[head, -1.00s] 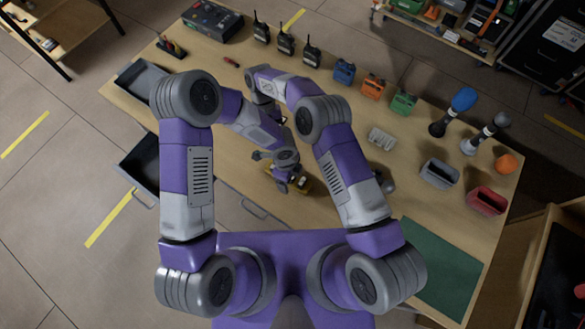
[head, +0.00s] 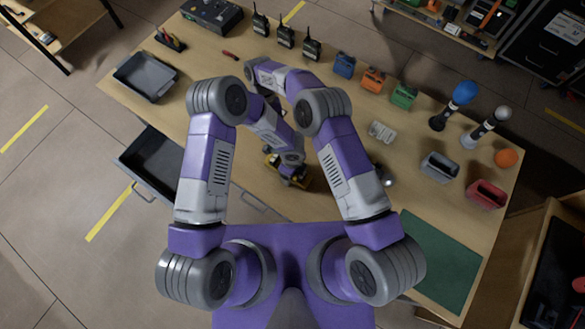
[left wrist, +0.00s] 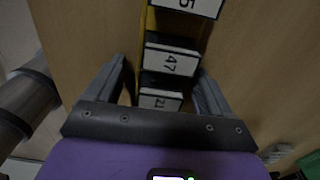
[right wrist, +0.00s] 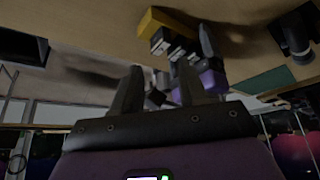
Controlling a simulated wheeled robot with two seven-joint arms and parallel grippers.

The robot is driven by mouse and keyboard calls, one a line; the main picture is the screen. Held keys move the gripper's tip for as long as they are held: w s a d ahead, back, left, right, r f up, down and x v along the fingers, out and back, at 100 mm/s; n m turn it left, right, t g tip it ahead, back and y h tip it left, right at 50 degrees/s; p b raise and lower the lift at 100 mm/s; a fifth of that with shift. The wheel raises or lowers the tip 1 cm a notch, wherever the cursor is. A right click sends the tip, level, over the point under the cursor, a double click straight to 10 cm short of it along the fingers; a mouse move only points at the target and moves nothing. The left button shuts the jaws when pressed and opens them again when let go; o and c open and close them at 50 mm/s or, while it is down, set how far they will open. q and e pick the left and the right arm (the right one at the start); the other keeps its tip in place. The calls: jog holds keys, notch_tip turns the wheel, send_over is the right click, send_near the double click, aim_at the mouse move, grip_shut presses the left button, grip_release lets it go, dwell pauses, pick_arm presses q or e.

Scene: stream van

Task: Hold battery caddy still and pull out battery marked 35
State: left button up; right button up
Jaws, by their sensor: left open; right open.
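The yellow battery caddy (head: 304,182) sits on the workbench, partly hidden under my left arm. In the left wrist view, its yellow edge (left wrist: 142,50) and a row of dark batteries show. One white label (left wrist: 187,5) is cut off by the frame and shows only a 5. Below it are the battery marked 47 (left wrist: 170,62) and one that seems marked 21 (left wrist: 160,100). My left gripper (left wrist: 163,85) is open, its fingers on either side of the row; contact is unclear. My right gripper (right wrist: 158,90) is open and empty, apart from the caddy (right wrist: 152,22).
Blue, orange and green packs (head: 374,80) and several radios (head: 286,38) stand along the back. Grey (head: 440,170) and red (head: 487,195) bins are at right. A grey tray (head: 145,75) lies at left, above an open drawer (head: 152,165).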

aim_at(276, 155)
pick_arm(q)
jog(key=shift+c, duration=0.5)
jog(key=c, duration=1)
pick_arm(e)
jog(key=shift+c, duration=1)
jog(key=shift+w+d+r+m+y, duration=0.15)
jog(key=shift+d+r+m+y, duration=0.15)
jog(key=shift+d+m+y, duration=0.25)
jog(key=shift+c, duration=0.2)
jog(key=d+r+m+t+y, duration=0.2)
jog(key=d+r+m+y, duration=0.15)
jog(key=m, duration=0.45)
jog(key=shift+h, duration=0.5)
jog(key=x, duration=1)
jog(key=shift+s+f, duration=0.15)
jog(key=shift+s, duration=0.1)
pick_arm(q)
jog(key=shift+s, duration=0.1)
jog(key=shift+c, duration=0.3)
pick_arm(e)
jog(key=shift+x, duration=0.8)
